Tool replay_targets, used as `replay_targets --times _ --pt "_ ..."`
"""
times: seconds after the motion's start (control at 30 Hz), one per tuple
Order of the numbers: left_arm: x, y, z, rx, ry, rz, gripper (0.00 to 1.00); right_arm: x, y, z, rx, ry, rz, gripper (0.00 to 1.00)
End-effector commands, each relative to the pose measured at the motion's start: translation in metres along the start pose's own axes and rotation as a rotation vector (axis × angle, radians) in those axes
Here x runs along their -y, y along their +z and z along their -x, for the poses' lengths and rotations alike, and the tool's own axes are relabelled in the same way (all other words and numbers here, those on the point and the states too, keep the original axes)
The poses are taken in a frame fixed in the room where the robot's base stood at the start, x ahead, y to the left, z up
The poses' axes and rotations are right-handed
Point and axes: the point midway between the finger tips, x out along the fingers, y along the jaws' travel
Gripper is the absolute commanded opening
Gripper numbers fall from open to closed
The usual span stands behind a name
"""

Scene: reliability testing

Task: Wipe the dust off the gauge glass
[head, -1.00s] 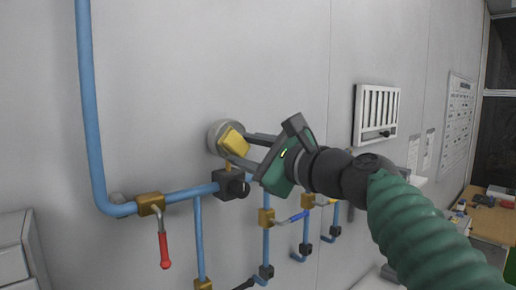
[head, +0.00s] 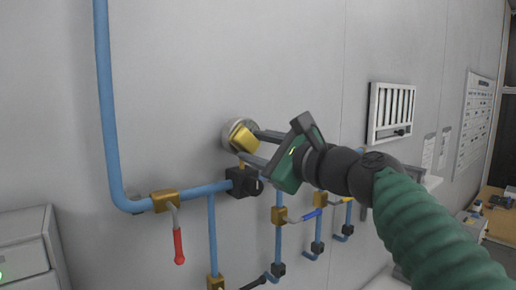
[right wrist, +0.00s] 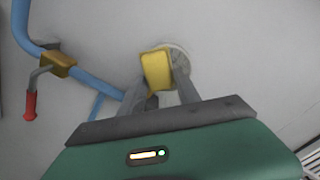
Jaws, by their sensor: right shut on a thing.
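The round gauge (head: 232,126) is on the wall above the blue pipe, its face mostly hidden by a yellow block-shaped wiper (head: 245,137). My right gripper (head: 254,146) is shut on the yellow wiper and holds it at the gauge's front. In the right wrist view the wiper (right wrist: 157,70) sits between the fingertips, over the left part of the pale gauge face (right wrist: 180,62). The wiper looks pressed to the glass, but I cannot tell contact for certain. Dust on the glass is too small to make out. My left gripper is not in view.
A blue pipe (head: 106,100) runs down and right below the gauge. A red-handled valve (head: 178,245) hangs at left, and several smaller valves (head: 280,214) sit lower right. A slatted wall panel (head: 391,112) is at right. A grey cabinet (head: 28,245) stands lower left.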

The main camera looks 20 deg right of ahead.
Motion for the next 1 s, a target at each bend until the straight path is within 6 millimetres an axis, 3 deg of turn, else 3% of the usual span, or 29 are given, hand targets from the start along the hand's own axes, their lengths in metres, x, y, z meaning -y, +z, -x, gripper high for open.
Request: replay_targets --times 0.67,1.0 --pt "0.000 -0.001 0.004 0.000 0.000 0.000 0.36 0.000 -0.001 -0.012 0.000 0.001 -0.001 0.07" --pt "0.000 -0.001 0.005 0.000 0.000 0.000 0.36 0.023 -0.024 -0.011 -0.002 0.000 -0.002 0.07"
